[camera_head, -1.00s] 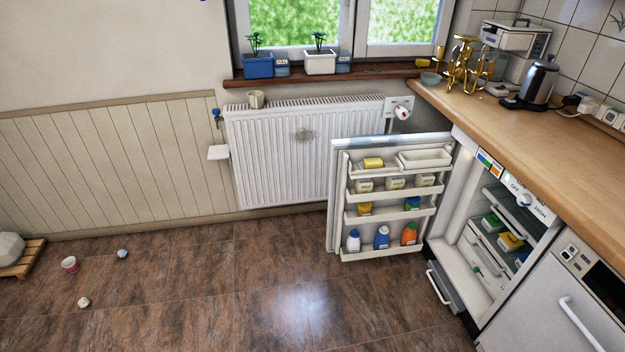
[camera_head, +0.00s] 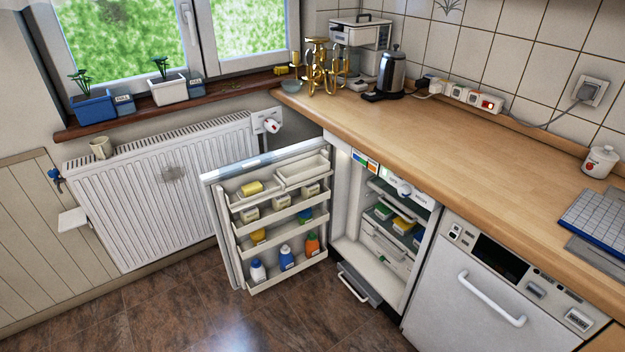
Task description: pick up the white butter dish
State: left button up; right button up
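No thing in view can be told for sure as the white butter dish. The fridge (camera_head: 345,222) stands open under the counter, with its door (camera_head: 215,225) swung out to the left. On the door's top shelf lies a small yellow item (camera_head: 252,188), left of an open white tray-like bin (camera_head: 302,172). Several small pale tubs, one of them the left tub (camera_head: 250,214), stand on the shelf below. Inside the fridge are a green-lidded box (camera_head: 384,211) and a yellow pack (camera_head: 403,224). Neither of my grippers is in view.
A wooden counter (camera_head: 450,150) runs above the fridge, holding a kettle (camera_head: 391,75), a gold cup rack (camera_head: 320,65) and a white lidded pot (camera_head: 600,162). A dishwasher (camera_head: 480,290) stands right of the fridge. A radiator (camera_head: 165,195) is behind the door. The floor (camera_head: 180,310) in front looks clear.

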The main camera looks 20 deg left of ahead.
aim_at(250, 189)
jog(key=z, duration=0.25)
jog(key=i, duration=1.5)
jog(key=u, duration=0.7)
